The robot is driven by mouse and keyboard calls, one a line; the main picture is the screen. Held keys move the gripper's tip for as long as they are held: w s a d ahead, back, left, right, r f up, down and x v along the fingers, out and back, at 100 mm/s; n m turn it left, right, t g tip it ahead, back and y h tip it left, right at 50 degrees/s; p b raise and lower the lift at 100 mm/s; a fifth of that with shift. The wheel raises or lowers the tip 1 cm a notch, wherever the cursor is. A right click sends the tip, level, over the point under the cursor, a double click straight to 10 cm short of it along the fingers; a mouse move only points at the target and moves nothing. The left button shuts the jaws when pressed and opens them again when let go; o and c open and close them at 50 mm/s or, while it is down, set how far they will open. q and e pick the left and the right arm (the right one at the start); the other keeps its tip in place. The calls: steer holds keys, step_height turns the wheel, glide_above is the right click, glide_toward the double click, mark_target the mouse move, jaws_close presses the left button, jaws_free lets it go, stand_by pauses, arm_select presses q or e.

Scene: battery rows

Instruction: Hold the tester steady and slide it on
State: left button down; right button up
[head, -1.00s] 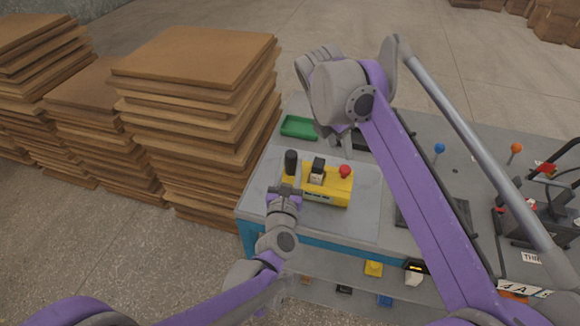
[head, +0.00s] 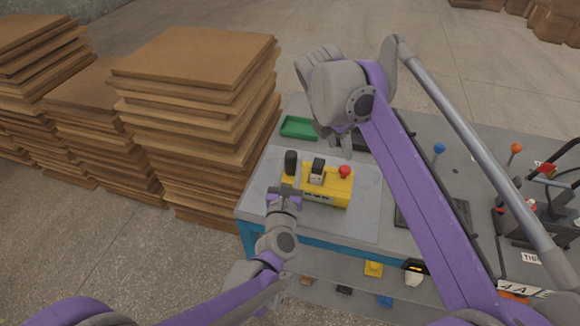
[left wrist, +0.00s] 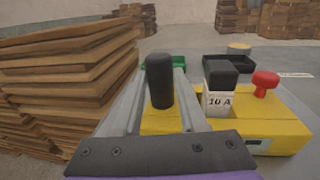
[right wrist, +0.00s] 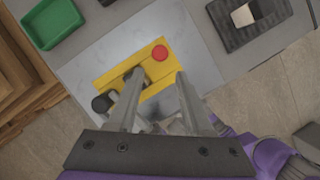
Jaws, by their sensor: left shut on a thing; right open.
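The yellow tester (head: 327,191) lies on a light grey mat at the left of the bench. My right gripper (head: 341,146) is open above the tester's far side. In the right wrist view its fingers (right wrist: 156,100) are apart over the tester and partly hide it; I see nothing held between them.
A green tray (head: 299,127) stands behind the tester, and a dark tray shows partly behind my right gripper. Stacked brown boards (head: 195,110) rise close to the bench's left side. The mat (head: 368,205) is bare right of the tester. A blue knob (head: 439,148) stands farther right.

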mark_target(345, 169)
stand_by(0.3)
steer(key=shift+o, duration=1.5)
steer(key=shift+w+d+r, duration=0.1)
steer(key=shift+w+r, duration=0.05)
steer(key=shift+w, duration=0.05)
steer(key=shift+w+d+r+m+g+y, duration=0.8)
steer(key=shift+w+d+r+g+y, duration=0.45)
steer(key=shift+d+y, duration=0.25)
step_height(345, 169, down, 12)
steer(key=shift+s, duration=0.15)
jaws_close()
